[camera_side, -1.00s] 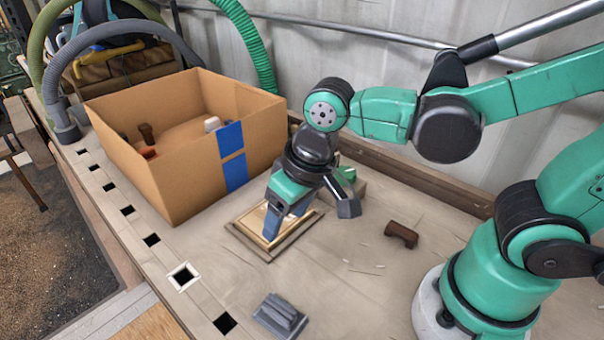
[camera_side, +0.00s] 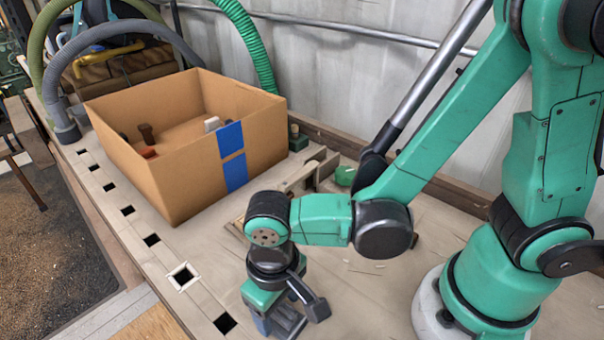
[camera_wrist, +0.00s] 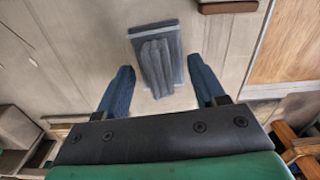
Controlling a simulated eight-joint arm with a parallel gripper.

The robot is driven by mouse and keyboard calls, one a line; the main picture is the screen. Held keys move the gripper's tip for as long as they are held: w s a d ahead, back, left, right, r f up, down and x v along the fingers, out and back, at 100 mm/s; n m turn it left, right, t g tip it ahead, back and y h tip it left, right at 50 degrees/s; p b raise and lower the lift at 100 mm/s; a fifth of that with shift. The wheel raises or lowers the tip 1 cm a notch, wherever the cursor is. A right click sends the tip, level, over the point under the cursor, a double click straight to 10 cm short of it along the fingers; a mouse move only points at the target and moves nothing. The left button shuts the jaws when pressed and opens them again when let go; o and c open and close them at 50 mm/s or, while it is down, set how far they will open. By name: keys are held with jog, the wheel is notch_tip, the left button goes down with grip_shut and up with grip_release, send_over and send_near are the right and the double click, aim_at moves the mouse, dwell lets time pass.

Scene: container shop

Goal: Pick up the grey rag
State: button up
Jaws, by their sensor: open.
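The grey rag (camera_wrist: 157,55) is a folded, ridged bundle on a flat grey layer, lying on the wooden bench. In the wrist view it sits between and just beyond the two blue fingertips, with bare bench showing on both sides. My gripper (camera_wrist: 160,72) is open and empty, pointing down over the rag. In the side view my gripper (camera_side: 270,318) is low at the bench's front, and the rag (camera_side: 292,318) is partly hidden behind it. The exact height of the fingertips above the bench is hard to tell.
A cardboard box (camera_side: 190,180) with blue tape and several items inside stands behind, to the left. A row of square holes runs along the bench's left edge. A green round object (camera_side: 345,176) lies near the back rail. My arm hides part of the bench.

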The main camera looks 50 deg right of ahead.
jog(key=shift+f, duration=0.2)
grip_shut()
jog(key=shift+r, duration=0.1)
notch_tip(320, 180, up, 20)
dwell(0.9)
